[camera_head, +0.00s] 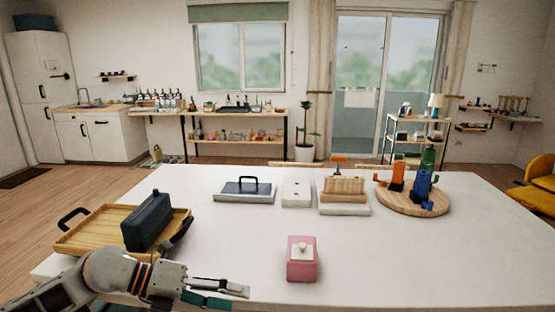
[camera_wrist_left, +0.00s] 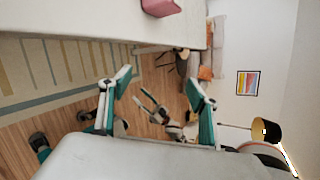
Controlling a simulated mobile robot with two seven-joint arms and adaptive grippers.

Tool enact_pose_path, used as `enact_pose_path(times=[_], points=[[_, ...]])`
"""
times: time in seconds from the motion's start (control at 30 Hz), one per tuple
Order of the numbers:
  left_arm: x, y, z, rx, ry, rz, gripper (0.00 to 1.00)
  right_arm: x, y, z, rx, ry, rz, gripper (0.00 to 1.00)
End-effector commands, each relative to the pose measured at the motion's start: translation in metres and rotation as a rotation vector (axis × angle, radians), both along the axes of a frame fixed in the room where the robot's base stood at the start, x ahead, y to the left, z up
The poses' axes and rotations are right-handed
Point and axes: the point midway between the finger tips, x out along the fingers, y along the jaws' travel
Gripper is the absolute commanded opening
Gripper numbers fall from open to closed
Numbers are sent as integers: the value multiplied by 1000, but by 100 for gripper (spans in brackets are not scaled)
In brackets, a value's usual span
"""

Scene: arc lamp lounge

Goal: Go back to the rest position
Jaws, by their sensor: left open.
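My left gripper (camera_head: 238,298) is low in the head view, over or near the front edge of the white table (camera_head: 400,270). In the left wrist view it also shows (camera_wrist_left: 158,80), with its two green-and-grey fingers spread wide and nothing between them. The pink box (camera_head: 301,270) with a white top stands on the table to the right of the gripper, apart from it. Part of the pink box (camera_wrist_left: 160,6) shows at the top of the wrist view. My right gripper does not show in the head view.
A wooden tray (camera_head: 82,243) with a dark case (camera_head: 147,222) lies left, beside my left arm. Farther back are a grey tray with a handle (camera_head: 245,191), a white box (camera_head: 296,193), a wooden block (camera_head: 343,190) and a round board (camera_head: 405,209). The table's front right is clear.

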Motion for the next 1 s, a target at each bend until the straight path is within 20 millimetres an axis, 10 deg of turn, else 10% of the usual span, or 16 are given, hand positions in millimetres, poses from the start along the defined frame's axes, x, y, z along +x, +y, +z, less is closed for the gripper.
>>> enact_pose_path(times=[0.2, 0.47, 0.73, 1.0], points=[[-28, -60, 15, -471, 210, 114, 61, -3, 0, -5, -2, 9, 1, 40], [-16, -44, -3, -923, 515, 475, 61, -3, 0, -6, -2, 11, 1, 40], [-29, 28, -121, -1200, 900, 1036, 61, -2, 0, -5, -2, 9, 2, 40], [-117, 83, -257, -1249, 1245, 1550, 61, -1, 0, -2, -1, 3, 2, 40]])
